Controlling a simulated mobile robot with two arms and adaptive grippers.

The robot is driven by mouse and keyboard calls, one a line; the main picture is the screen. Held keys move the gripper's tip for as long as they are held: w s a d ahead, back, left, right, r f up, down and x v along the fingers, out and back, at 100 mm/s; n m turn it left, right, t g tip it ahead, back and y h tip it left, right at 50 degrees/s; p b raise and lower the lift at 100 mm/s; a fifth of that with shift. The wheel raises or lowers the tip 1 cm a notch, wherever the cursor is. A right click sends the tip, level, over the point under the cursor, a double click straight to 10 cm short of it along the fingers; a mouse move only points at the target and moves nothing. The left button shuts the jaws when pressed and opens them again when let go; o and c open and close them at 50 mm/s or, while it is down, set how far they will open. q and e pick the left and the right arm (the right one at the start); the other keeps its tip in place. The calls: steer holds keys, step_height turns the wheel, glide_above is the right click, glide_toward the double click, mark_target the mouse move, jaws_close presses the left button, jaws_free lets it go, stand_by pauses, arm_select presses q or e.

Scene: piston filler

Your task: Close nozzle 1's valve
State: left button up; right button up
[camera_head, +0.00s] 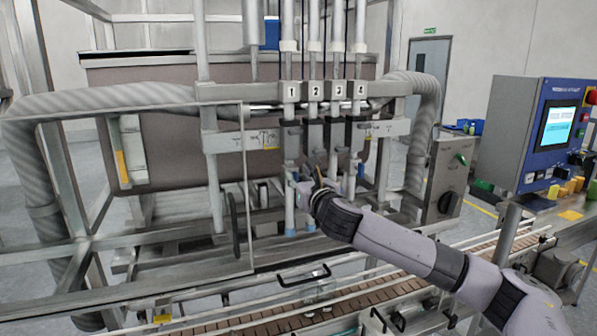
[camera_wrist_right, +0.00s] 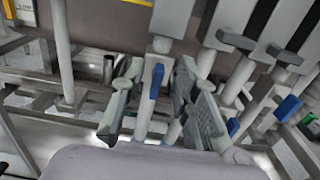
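The nozzle 1 block (camera_head: 291,91) is the leftmost of the numbered row in the head view, with its pipe running down below. My right gripper (camera_head: 304,185) reaches in from the right at the lower part of that pipe. In the wrist view my right gripper (camera_wrist_right: 165,105) is open, with its grey fingers spread on both sides of a pipe. A blue valve handle (camera_wrist_right: 157,80) shows between the fingers, roughly in line with the pipe. I see no clear grip on it. In the head view the gripper partly hides the valve. My left gripper is out of view.
Nozzles 2 (camera_head: 314,90), 3 (camera_head: 338,90) and 4 (camera_head: 360,90) stand close on the right. Other blue handles (camera_wrist_right: 288,108) show in the wrist view. A conveyor (camera_head: 370,296) runs below, and a clear guard panel (camera_head: 249,190) stands left.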

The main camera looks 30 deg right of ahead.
steer(key=shift+w, duration=0.35)
jaws_close()
stand_by(0.4)
